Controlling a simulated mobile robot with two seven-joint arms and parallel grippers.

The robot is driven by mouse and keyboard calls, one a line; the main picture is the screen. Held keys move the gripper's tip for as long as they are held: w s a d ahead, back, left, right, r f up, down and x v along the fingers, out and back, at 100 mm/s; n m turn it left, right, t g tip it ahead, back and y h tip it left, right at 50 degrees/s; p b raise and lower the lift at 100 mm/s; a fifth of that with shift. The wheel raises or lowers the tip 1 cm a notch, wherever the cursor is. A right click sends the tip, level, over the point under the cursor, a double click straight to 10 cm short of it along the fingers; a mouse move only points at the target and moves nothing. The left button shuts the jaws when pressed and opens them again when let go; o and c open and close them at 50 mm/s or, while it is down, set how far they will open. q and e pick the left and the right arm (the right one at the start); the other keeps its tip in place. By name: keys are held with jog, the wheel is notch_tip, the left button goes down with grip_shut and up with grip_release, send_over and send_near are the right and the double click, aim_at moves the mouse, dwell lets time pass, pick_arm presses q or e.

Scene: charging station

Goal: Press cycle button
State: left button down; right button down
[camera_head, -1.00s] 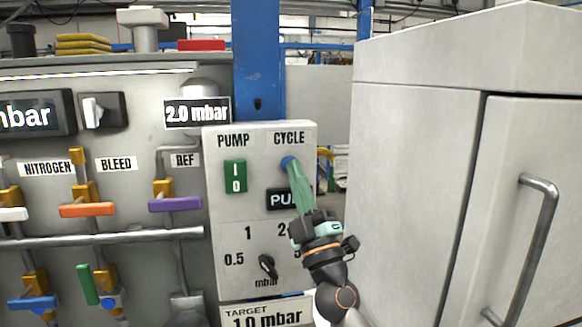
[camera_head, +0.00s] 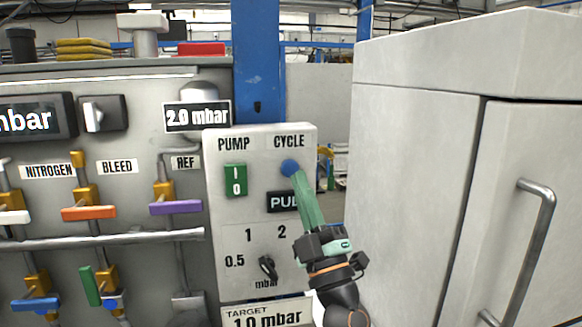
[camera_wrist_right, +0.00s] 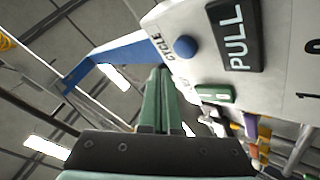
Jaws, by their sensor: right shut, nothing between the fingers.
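The blue round cycle button (camera_head: 290,167) sits under the CYCLE label on the upper right of the pale control panel (camera_head: 219,212). My right gripper (camera_head: 300,176) has its green fingers shut with nothing between them. Its fingertips are just below and right of the button in the head view; whether they touch it I cannot tell. In the right wrist view the button (camera_wrist_right: 185,47) shows fully, beyond and right of the shut fingers (camera_wrist_right: 158,75). My left gripper is not in view.
The green pump switch (camera_head: 235,179) and a black knob (camera_head: 267,266) are on the same panel. A large grey cabinet (camera_head: 408,180) with a bar handle (camera_head: 536,235) stands close on the right. Valves with coloured levers, such as the purple one (camera_head: 175,207), line the left.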

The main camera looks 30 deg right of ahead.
jog(key=s, duration=0.2)
jog(key=shift+s+a, duration=0.35)
dwell(0.5)
notch_tip(320, 180, down, 31)
jog(key=a+m+g+y, duration=0.1)
jog(key=a+m+g, duration=0.1)
jog(key=m+g, duration=0.5)
jog(key=s+a+f+m+g+y, duration=0.1)
jog(key=s+f+g, duration=0.2)
jog(key=s+f, duration=0.3)
jog(key=s+a+f+g+y+p, duration=0.1)
jog(key=s+a+f+g, duration=0.1)
jog(key=s+f+g, duration=0.2)
jog(key=s+a+f+m+g, duration=0.1)
jog(key=s+f+g, duration=0.3)
jog(key=s+f, duration=0.5)
notch_tip(320, 180, down, 4)
jog(key=shift+s+a+f+m+y, duration=0.1)
jog(key=shift+s+a+m+y, duration=0.25)
jog(key=shift+a, duration=0.4)
